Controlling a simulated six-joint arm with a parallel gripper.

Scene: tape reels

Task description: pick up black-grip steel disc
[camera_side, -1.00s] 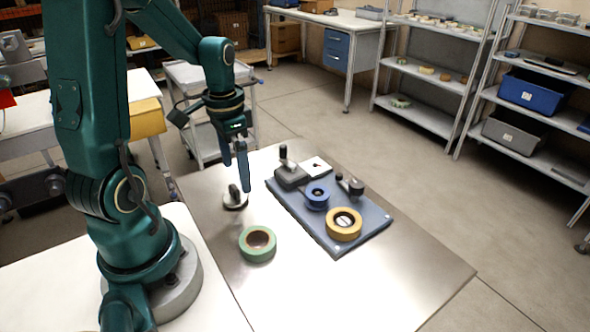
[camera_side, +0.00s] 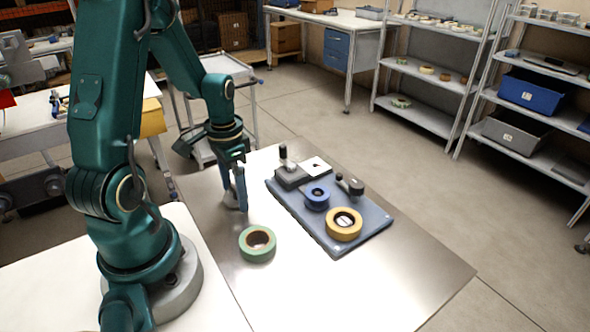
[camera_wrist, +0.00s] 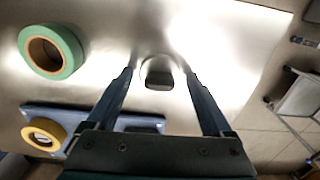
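In the wrist view my gripper (camera_wrist: 158,68) is open, with a gap on each side of the black grip.
A green tape reel (camera_side: 245,250) lies in front of the disc. To the right, a blue board (camera_side: 318,228) carries a blue reel (camera_side: 316,204), a yellow reel (camera_side: 343,235) and dark fittings. The table's near right part is bare.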

